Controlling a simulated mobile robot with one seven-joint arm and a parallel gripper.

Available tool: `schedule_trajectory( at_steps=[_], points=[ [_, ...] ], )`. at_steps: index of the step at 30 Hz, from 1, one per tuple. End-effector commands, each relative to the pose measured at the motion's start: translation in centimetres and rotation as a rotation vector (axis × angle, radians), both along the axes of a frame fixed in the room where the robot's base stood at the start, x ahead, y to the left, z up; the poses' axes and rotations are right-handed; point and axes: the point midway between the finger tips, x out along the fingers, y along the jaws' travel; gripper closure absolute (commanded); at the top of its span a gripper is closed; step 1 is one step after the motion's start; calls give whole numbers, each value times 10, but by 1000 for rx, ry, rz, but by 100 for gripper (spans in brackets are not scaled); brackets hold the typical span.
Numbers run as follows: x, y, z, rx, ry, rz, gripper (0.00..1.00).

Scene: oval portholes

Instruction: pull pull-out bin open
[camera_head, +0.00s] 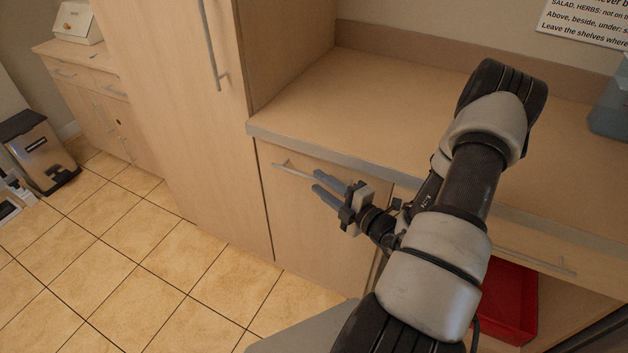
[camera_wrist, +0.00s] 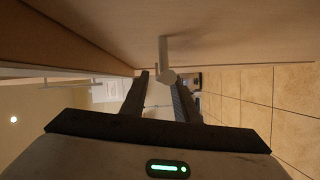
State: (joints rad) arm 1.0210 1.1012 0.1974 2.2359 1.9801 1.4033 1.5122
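The pull-out bin's light wood front (camera_head: 305,220) is below the counter, flush with the cabinet as far as I can see. Its pale bar handle (camera_head: 291,169) runs along the upper part of the front; my gripper and arm hide its right part. My gripper (camera_head: 316,181) is open, with two blue-grey fingers pointing left along the handle. In the wrist view, the handle (camera_wrist: 165,55) stands out from the front, and its near end shows at the gap between the fingertips (camera_wrist: 158,80). I cannot tell whether either finger touches it.
The countertop (camera_head: 390,95) above is mostly bare, with a bluish container (camera_head: 609,108) at the right edge. A tall cabinet (camera_head: 170,110) stands left of the bin front. A red container (camera_head: 510,300) sits below the counter at right. The tiled floor (camera_head: 150,260) is clear.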

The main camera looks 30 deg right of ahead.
Motion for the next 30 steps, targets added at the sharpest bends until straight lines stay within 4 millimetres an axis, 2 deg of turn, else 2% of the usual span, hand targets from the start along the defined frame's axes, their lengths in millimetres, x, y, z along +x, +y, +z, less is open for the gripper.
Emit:
schedule_trajectory(
  at_steps=[3,6,17,18,23,30],
  points=[
    [18,6,-2,-1,-2,3,72],
    [27,8,-2,-2,-1,1,72],
    [33,9,-2,-1,0,0,72],
    [33,9,-2,-1,0,0,74],
    [33,9,-2,-1,0,0,100],
    [33,9,-2,-1,0,0,100]
  ],
)
